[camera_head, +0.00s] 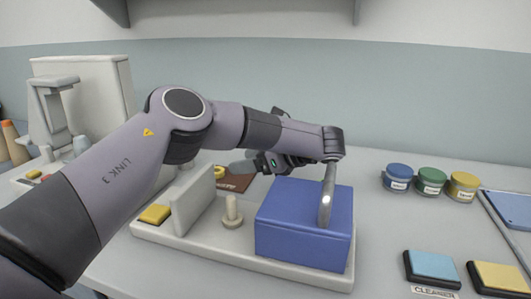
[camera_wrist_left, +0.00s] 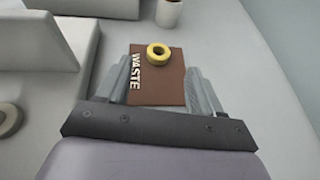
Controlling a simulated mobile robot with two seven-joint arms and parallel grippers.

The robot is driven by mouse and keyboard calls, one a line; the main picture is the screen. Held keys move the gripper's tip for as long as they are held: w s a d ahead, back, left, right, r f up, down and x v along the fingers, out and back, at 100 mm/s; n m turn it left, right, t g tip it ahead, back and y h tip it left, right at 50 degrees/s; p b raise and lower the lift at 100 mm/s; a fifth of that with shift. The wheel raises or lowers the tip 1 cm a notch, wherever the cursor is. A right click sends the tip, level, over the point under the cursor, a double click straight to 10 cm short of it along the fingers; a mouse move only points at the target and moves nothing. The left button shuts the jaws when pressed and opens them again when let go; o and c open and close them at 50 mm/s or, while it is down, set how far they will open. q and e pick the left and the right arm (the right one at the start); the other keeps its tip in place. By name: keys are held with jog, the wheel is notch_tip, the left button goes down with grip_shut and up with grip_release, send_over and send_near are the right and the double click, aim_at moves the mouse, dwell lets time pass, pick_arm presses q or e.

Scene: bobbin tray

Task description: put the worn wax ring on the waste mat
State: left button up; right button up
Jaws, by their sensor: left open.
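The worn wax ring is a yellow ring (camera_wrist_left: 157,52) lying flat on the far part of the brown waste mat (camera_wrist_left: 172,90), beside the WASTE lettering. In the head view the ring (camera_head: 220,171) and the mat (camera_head: 236,184) show partly behind my arm and the white upright panel. My left gripper (camera_head: 243,167) is open and empty above the mat. In the left wrist view its fingers (camera_wrist_left: 163,72) stand wide apart over the mat, with the ring beyond them and touching neither finger. My right gripper is not in view.
A blue box (camera_head: 300,250) stands on the white tray (camera_head: 180,245), with a peg (camera_head: 232,212), upright panel (camera_head: 193,212) and yellow pad (camera_head: 155,214). Three jars (camera_head: 431,181) and two pads (camera_head: 432,265) are at right. A pale cup (camera_wrist_left: 168,13) stands beyond the mat.

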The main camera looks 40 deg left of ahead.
pick_arm(q)
jog(key=shift+v, duration=2.55)
